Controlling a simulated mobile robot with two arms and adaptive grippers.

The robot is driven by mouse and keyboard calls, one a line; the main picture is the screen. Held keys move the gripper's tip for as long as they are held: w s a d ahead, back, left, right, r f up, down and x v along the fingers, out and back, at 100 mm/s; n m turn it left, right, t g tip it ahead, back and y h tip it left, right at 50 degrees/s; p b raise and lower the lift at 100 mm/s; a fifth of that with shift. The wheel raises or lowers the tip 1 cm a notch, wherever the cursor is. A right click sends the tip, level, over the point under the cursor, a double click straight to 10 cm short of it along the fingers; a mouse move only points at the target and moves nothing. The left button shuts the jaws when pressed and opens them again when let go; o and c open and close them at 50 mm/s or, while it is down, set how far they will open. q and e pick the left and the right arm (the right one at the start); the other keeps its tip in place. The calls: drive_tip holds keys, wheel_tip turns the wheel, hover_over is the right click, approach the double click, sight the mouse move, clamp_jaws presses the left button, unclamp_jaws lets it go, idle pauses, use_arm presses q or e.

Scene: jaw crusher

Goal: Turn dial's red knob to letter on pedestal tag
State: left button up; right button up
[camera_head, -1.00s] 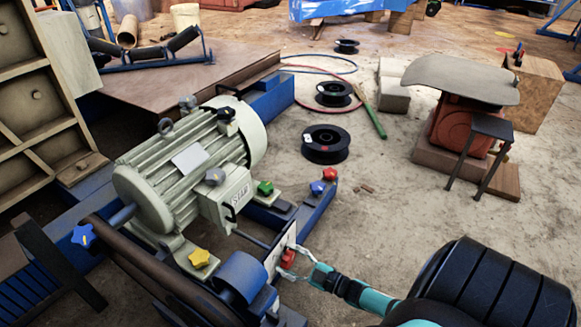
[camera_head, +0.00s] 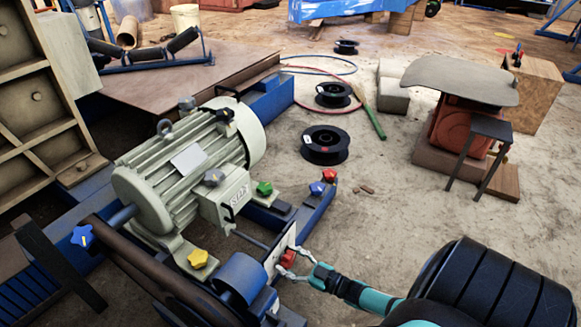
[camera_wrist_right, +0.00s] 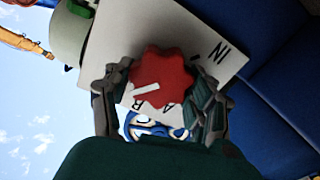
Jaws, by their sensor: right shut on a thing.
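The dial is a white plate (camera_wrist_right: 115,40) with a red lobed knob (camera_wrist_right: 163,78), fixed at the near end of the blue motor base. In the head view the red knob (camera_head: 287,259) is small and partly covered. A white pointer mark on the knob points down-left in the wrist view. Black letters, including a B and an N, show on the plate around it; others are partly hidden. My right gripper (camera_wrist_right: 160,100) is shut on the knob, one finger on each side; it also shows in the head view (camera_head: 296,265). I cannot make out a pedestal tag. My left gripper is not in view.
A grey motor (camera_head: 185,165) stands behind the dial, with star-shaped yellow (camera_head: 198,258), green (camera_head: 264,188) and blue (camera_head: 82,236) knobs around it. A black spool (camera_head: 325,145) lies on the floor. A stool-like stand (camera_head: 478,130) is at right. Floor between them is mostly clear.

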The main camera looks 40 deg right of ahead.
drive_tip(key=shift+s+f, duration=0.1)
drive_tip(key=shift+s, duration=0.05)
drive_tip(key=o, duration=1.2)
drive_tip(key=v, duration=1.2)
drive_tip(key=shift+d, duration=0.1)
